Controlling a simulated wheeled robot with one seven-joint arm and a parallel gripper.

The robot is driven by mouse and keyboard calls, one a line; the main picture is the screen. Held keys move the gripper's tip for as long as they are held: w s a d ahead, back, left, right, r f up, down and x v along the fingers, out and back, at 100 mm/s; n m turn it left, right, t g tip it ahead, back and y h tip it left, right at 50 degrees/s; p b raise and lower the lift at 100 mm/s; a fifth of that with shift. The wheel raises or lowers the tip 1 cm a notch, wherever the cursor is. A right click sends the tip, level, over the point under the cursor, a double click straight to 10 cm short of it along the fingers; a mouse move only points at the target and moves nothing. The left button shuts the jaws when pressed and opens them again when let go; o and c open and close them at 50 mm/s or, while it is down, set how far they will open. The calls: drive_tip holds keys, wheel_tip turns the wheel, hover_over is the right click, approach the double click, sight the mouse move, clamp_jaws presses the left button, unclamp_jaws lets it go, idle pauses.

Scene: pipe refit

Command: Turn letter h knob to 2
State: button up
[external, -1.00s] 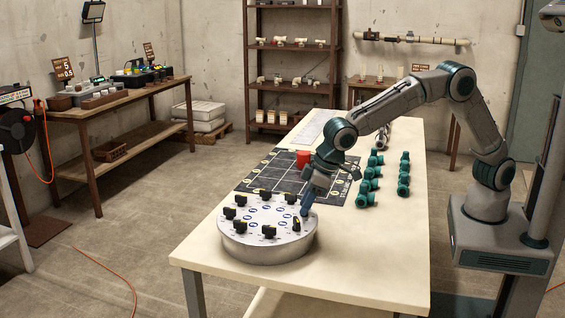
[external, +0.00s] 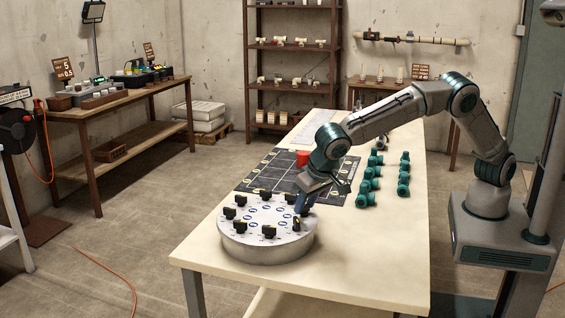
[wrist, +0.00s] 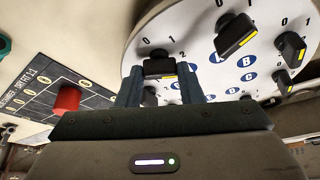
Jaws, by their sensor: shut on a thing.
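A round white-topped dial plate (external: 270,250) with several black knobs stands on the table's near end; it also shows in the wrist view (wrist: 190,30). My gripper (external: 302,207) is at the plate's right side, pointing down. In the wrist view my gripper (wrist: 160,86) has its two blue fingers on either side of a black knob (wrist: 158,66) with a yellow mark and is shut on it. Numbers 0, 1 and 2 are printed around this knob. Its own letter is hidden or unreadable; blue A, B and C labels show to its right.
Another black knob (wrist: 236,35) is to the right of the held one, and more sit around the plate. A red cylinder (external: 303,158) stands on the dark grid mat (external: 262,180) behind. Teal fittings (external: 367,199) stand in rows to the right.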

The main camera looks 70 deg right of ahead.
idle(0.3)
drive_tip(key=o, duration=1)
drive_tip(key=shift+c, duration=0.2)
drive_tip(key=shift+r, duration=0.1)
drive_tip(key=v, duration=1.3)
drive_tip(key=shift+a+r, duration=0.2)
drive_tip(key=shift+r, duration=0.1)
drive_tip(key=shift+s, duration=0.1)
